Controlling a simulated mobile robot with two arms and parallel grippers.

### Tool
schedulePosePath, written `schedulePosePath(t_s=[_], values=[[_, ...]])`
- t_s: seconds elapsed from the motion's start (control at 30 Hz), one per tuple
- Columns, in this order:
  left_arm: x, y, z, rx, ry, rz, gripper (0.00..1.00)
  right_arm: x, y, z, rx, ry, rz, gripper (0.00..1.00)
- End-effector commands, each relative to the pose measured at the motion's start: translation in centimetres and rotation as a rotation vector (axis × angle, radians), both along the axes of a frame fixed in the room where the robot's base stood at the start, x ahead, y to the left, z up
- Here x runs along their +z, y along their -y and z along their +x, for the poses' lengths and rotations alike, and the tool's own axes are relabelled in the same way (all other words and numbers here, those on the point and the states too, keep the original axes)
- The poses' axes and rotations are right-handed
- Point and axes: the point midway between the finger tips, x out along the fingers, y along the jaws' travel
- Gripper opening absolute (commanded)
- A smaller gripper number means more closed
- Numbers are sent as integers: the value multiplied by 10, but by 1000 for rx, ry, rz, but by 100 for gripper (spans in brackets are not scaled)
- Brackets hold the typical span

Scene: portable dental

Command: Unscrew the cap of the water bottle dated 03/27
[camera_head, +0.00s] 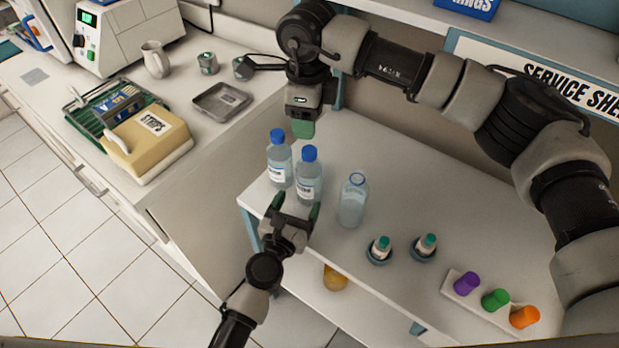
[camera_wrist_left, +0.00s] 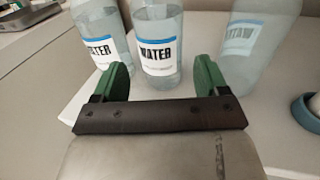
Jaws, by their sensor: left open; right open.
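Two clear water bottles with blue caps stand at the shelf's left end, one at the far left (camera_head: 279,160) and one beside it (camera_head: 308,178). A third bottle (camera_head: 352,203) to the right has no cap. No date is legible. My left gripper (camera_head: 297,208) is open, low in front of the middle bottle. In the left wrist view its green fingers (camera_wrist_left: 158,80) stand either side of the middle bottle (camera_wrist_left: 157,50), whose label reads WATER; contact cannot be told. The caps are out of that view. My right gripper (camera_head: 303,127) is open, behind and above the capped bottles.
Two small teal-capped bottles (camera_head: 381,248) stand in round holders on the shelf. A white rack (camera_head: 462,295) holds purple, green and orange caps at the right front. The counter at left carries a metal tray (camera_head: 221,101) and a yellow box (camera_head: 147,140).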

Motion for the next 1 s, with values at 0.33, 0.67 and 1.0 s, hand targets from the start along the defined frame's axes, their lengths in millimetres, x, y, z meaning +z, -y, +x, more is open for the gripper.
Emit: schedulePosePath(t_s=[0.33, 0.67, 1.0], values=[[1, 20, 52, -1, 3, 2, 74, 0, 0, 0, -1, -2, 1, 53], [1, 24, 62, 0, 2, 2, 74, 0, 0, 0, -1, -2, 1, 53], [1, 24, 62, 0, 2, 2, 40, 0, 0, 0, -1, -2, 1, 53]])
